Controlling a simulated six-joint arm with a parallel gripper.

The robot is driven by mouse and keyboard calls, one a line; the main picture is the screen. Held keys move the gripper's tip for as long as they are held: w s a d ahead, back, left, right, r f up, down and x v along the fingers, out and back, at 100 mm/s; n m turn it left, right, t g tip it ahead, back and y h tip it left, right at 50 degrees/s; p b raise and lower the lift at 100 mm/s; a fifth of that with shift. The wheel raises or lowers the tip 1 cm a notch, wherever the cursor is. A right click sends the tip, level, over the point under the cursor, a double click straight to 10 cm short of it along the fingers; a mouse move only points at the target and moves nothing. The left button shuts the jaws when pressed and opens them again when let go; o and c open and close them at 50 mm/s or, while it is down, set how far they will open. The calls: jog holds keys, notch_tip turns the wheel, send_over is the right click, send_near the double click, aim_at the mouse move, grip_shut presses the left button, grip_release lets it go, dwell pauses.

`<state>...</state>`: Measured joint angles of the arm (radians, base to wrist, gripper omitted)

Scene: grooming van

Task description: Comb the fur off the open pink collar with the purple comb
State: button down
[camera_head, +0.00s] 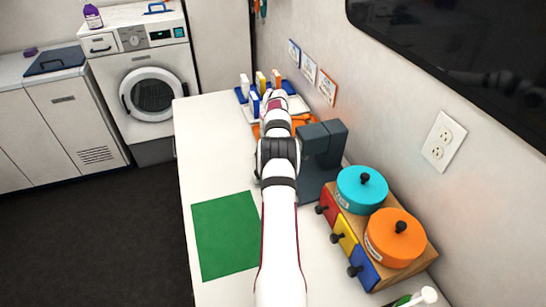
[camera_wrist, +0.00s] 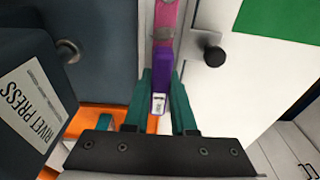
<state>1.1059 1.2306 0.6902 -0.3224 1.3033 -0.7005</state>
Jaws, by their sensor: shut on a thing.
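My gripper (camera_wrist: 160,100), with teal fingers, is shut on a narrow purple piece with a small white label, which looks like the handle of the purple comb (camera_wrist: 161,65). A pink strip (camera_wrist: 166,14), perhaps the pink collar, lines up beyond it at the top of the wrist view; I cannot tell whether the two touch. No comb teeth or fur can be made out. In the head view my arm reaches to the far end of the white counter and hides most of the gripper area.
A dark rivet press (camera_head: 318,155) stands close right of my arm. An orange mat or tray (camera_head: 303,121) lies beyond it, near a white rack (camera_head: 243,95). Drawers with teal (camera_head: 360,190) and orange (camera_head: 393,240) tins stand nearer. A green mat (camera_head: 225,235) lies on open counter.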

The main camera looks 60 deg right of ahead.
jog(key=shift+f, duration=0.35)
